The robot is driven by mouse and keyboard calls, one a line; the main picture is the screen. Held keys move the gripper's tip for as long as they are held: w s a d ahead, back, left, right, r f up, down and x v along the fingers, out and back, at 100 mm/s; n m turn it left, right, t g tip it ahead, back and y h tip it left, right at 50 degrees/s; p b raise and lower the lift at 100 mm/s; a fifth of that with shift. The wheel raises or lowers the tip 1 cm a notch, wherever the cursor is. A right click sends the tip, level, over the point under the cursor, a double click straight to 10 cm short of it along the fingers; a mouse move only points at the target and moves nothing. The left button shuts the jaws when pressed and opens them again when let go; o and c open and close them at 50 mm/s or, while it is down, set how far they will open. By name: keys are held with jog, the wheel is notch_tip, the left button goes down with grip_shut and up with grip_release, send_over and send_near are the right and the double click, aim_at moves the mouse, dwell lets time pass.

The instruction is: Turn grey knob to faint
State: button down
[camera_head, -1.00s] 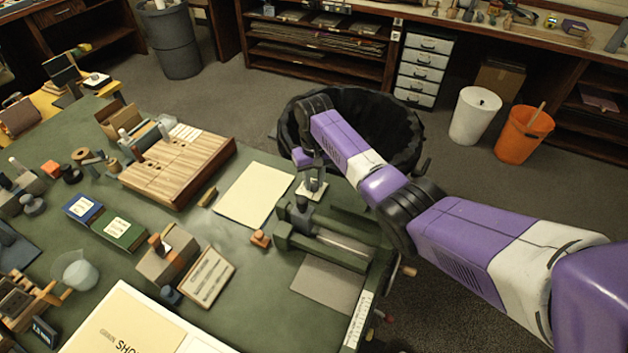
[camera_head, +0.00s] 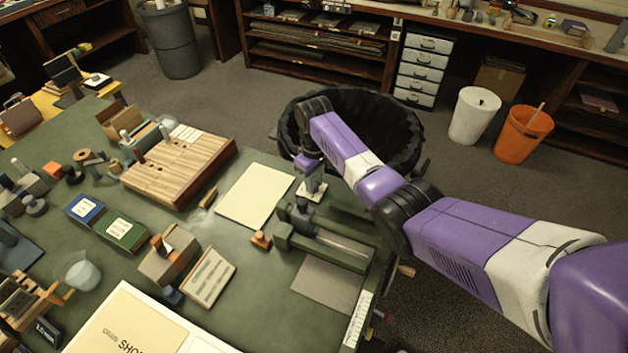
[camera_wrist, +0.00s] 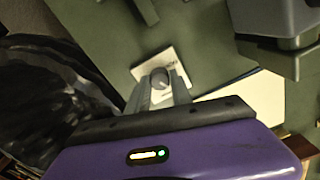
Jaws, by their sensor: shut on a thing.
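The grey knob (camera_wrist: 159,77) sits on a pale square plate (camera_wrist: 151,62) on the green table, seen in the wrist view. My gripper (camera_wrist: 160,90) is shut on the knob, with one finger on each side of it. In the head view my gripper (camera_head: 314,180) reaches down to the same pale plate (camera_head: 311,192) near the table's far right edge. The knob is mostly hidden there by my gripper. Markings on the plate are too small to read, so the knob's setting cannot be told.
A green press-like device (camera_head: 330,243) stands just in front of the plate. A cream sheet (camera_head: 255,196) lies to its left, with a small orange-brown block (camera_head: 261,240) nearby. A large black bin (camera_head: 385,125) stands beyond the table edge, behind my arm.

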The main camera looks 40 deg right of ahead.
jog(key=n, duration=0.6)
jog(key=shift+n, duration=0.3)
dwell(0.4)
jog(key=c, duration=1.1)
grip_release()
jog(key=shift+c, duration=0.2)
jog(key=shift+r, duration=0.1)
notch_tip(320, 180, up, 8)
jog(key=shift+f, duration=0.2)
